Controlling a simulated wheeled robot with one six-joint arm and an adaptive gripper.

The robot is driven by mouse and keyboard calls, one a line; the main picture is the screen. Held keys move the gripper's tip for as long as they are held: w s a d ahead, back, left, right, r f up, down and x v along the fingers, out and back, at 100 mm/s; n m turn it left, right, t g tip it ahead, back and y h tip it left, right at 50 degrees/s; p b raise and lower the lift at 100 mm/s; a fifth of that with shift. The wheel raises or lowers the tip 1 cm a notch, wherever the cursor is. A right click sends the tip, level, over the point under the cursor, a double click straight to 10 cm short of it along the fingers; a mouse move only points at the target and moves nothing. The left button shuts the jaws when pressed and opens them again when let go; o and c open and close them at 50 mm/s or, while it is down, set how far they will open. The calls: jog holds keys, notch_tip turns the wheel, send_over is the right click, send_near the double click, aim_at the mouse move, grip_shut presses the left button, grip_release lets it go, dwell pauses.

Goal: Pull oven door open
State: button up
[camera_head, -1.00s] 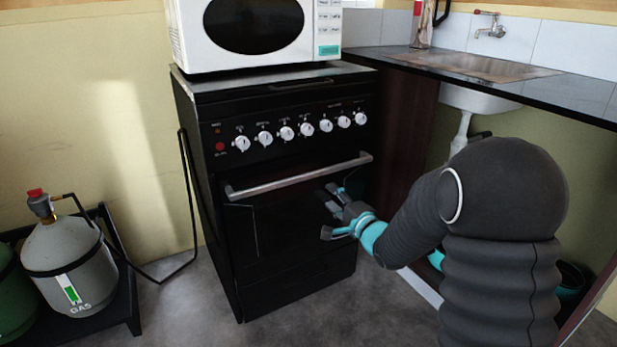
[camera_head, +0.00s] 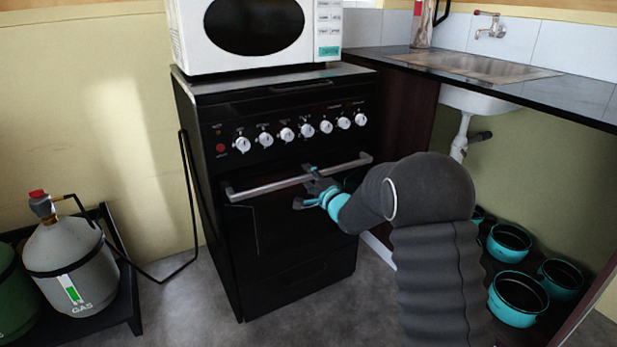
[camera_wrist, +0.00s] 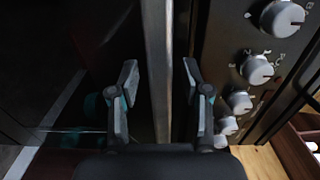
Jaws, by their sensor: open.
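The black oven door (camera_head: 285,235) is shut on the front of the cooker. Its silver bar handle (camera_head: 258,189) runs across the door's top edge. My gripper (camera_head: 304,186) is open at the handle, right of the bar's middle, with one finger above the bar and one below. In the wrist view, the handle (camera_wrist: 158,50) runs between the two open fingers of my gripper (camera_wrist: 160,80), with a gap on each side. The control knobs (camera_wrist: 258,69) are beyond the right finger.
A white microwave (camera_head: 255,35) stands on the cooker. A sink counter (camera_head: 560,88) is at the right, with teal pots (camera_head: 517,300) below it. A gas bottle (camera_head: 75,265) stands at the left. The floor before the cooker's left part is clear.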

jog(key=shift+w, duration=0.1)
grip_shut()
